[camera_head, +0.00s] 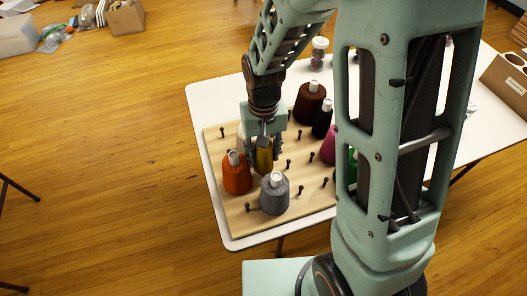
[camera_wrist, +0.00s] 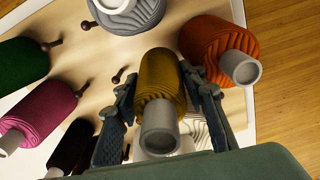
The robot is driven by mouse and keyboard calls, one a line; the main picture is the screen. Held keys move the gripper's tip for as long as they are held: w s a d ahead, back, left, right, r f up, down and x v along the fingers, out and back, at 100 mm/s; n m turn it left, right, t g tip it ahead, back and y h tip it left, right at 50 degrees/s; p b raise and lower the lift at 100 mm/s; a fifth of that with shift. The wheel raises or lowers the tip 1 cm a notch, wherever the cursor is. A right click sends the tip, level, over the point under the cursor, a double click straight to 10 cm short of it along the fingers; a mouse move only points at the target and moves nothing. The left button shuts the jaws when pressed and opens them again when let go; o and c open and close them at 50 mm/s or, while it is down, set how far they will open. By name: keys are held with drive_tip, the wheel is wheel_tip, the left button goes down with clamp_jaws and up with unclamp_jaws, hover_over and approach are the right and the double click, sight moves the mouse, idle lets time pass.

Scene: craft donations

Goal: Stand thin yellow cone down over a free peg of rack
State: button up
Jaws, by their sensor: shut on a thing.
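The thin yellow cone (camera_head: 264,160) is upright between the fingers of my gripper (camera_head: 264,148), low over the wooden rack (camera_head: 237,217). In the wrist view my gripper (camera_wrist: 160,98) has a finger on each side of the yellow cone (camera_wrist: 159,75), its grey tube end toward the camera. The cone's base is hidden, so I cannot tell whether it touches the board or a peg. Bare dark pegs show at the left back (camera_head: 222,132), right of the yellow cone (camera_head: 288,164), and at the front left (camera_head: 248,207).
An orange cone (camera_head: 237,178) and a grey cone (camera_head: 274,196) stand close by. A white cone (camera_wrist: 198,130) is beside my gripper. Brown (camera_head: 309,104), black (camera_head: 322,121), pink (camera_head: 328,150) and green (camera_wrist: 22,72) cones stand farther right. My arm hides part of the rack.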

drive_tip(key=shift+f, duration=0.4)
drive_tip(key=o, duration=1.2)
drive_tip(key=shift+r, duration=0.1)
drive_tip(key=shift+o, duration=0.2)
wheel_tip(320, 180, up, 12)
drive_tip(key=shift+r, duration=0.1)
drive_tip(key=shift+s+r, duration=0.1)
